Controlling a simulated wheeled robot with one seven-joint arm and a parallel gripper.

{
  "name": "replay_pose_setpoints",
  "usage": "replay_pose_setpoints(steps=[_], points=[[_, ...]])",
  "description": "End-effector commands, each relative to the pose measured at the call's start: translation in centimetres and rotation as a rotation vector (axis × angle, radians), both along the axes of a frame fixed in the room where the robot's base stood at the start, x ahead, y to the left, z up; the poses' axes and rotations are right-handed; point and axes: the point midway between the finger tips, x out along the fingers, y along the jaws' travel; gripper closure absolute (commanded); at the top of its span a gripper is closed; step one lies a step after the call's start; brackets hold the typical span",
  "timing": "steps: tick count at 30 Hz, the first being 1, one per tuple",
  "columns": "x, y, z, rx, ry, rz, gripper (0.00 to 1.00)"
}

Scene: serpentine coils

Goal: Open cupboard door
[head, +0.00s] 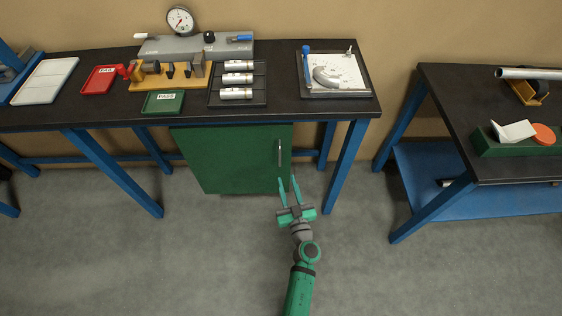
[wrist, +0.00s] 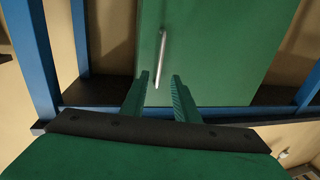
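The green cupboard door (head: 232,158) is under the left workbench and looks shut. Its upright silver handle (head: 279,152) is near the door's right edge. My gripper (head: 288,180) is open and empty, just below the handle in the head view. In the wrist view the door (wrist: 210,50) fills the upper middle. The handle (wrist: 162,60) stands there between and beyond the two green fingers of my gripper (wrist: 160,80). I see no contact between fingers and handle.
The left workbench (head: 285,110) has blue legs; one leg (head: 346,165) stands right of the cupboard. Trays, a gauge and fixtures lie on top. A second bench (head: 440,110) with a blue lower shelf (head: 470,205) stands at right. The grey floor (head: 180,260) in front is clear.

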Motion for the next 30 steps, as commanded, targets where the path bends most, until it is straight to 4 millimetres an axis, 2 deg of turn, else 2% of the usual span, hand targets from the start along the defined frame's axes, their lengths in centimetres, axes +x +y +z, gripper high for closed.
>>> replay_pose_setpoints(steps=[15,21,30], points=[[8.1,1.6,0.1,-0.002,-0.002,0.0,0.72],[9.5,1.9,0.0,-0.001,-0.001,0.0,0.72],[9.8,2.0,0.0,-0.001,-0.001,0.0,0.72]])
